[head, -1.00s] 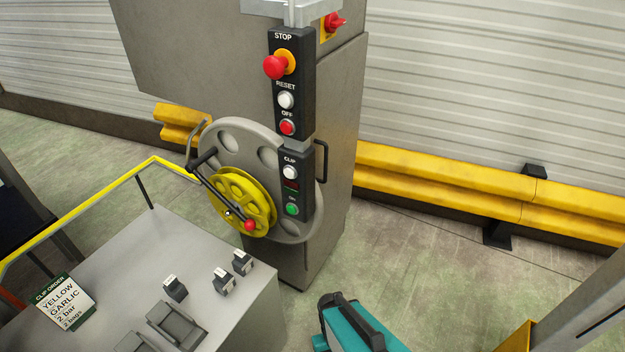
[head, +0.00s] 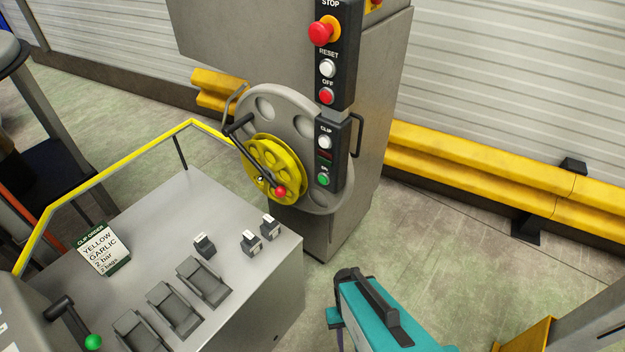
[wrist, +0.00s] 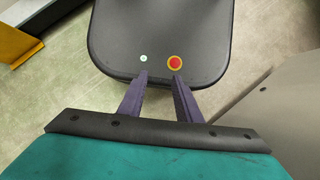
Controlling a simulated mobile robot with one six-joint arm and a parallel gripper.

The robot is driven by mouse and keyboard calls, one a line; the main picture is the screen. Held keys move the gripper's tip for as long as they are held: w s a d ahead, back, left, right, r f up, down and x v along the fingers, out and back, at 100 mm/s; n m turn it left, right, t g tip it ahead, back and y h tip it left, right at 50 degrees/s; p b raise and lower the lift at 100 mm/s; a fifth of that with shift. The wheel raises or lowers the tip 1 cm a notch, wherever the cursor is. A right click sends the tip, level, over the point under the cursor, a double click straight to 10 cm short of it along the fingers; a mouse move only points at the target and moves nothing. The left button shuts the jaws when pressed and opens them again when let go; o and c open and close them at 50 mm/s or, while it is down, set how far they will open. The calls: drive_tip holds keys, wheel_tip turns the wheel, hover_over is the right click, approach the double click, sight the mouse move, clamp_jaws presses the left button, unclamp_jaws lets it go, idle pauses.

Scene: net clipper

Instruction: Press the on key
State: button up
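The on key is a round green button (head: 323,179) at the bottom of the lower black control box (head: 342,160), in the upper right middle of the head view. A white clip button (head: 324,142) and a small dark red display sit above it. My gripper (wrist: 159,76) points downward in the wrist view, with its two dark purple fingers apart and nothing between them. The fingertips are not clear in the head view, where my teal arm shows at the bottom, below and right of the control box. The gripper is well away from the key.
An upper box carries a red stop knob (head: 322,32), white reset button (head: 327,68) and red off button (head: 326,96). A yellow reel (head: 272,160) with a red-knobbed crank stands left of the key. A grey table (head: 245,290) and yellow barrier (head: 470,170) flank open floor.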

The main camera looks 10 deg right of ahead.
drive_tip(key=shift+a, duration=0.1)
clamp_jaws()
drive_tip(key=shift+a, duration=0.1)
drive_tip(key=shift+s+a, duration=0.15)
idle(0.4)
idle(0.7)
